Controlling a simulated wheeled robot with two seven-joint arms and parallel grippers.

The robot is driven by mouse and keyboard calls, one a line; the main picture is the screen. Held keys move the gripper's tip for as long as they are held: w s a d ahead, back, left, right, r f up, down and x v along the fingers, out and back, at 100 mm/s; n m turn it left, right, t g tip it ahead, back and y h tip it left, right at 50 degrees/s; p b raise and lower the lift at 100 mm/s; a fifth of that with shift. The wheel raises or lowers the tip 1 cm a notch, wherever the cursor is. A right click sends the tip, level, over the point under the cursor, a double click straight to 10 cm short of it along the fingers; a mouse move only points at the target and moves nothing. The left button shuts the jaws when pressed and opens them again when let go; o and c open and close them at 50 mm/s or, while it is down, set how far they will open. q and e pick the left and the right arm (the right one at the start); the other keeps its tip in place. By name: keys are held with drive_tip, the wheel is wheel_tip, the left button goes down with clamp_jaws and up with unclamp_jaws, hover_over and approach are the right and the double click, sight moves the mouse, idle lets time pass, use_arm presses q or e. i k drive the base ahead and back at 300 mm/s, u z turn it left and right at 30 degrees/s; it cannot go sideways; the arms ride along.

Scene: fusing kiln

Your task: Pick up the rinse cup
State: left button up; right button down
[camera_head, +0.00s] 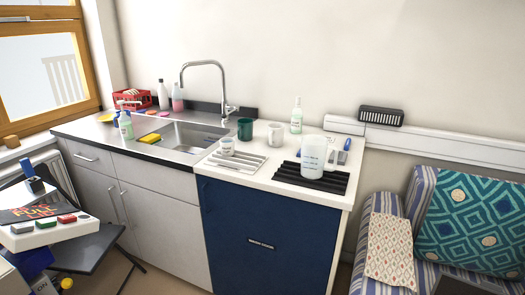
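I cannot tell for certain which vessel is the rinse cup. A small white cup (227,147) with faint print too small to read stands upright at the white slatted rack (248,165) on the counter. Behind it stand a dark green cup (245,129) and a pale grey cup (275,134), both upright and apart. A translucent measuring jug (313,158) with marks on its side stands on a black slatted rack (290,176) to the right. Neither of my grippers shows in this view.
The sink (185,135) with its tall tap (225,90) lies left of the cups. A clear bottle (296,116) stands behind them. A blue-fronted cabinet (255,235) supports the counter.

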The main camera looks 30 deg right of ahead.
sight(228, 144)
drive_tip(key=u, duration=1)
drive_tip(key=i, duration=1.3)
drive_tip(key=z, duration=2.6)
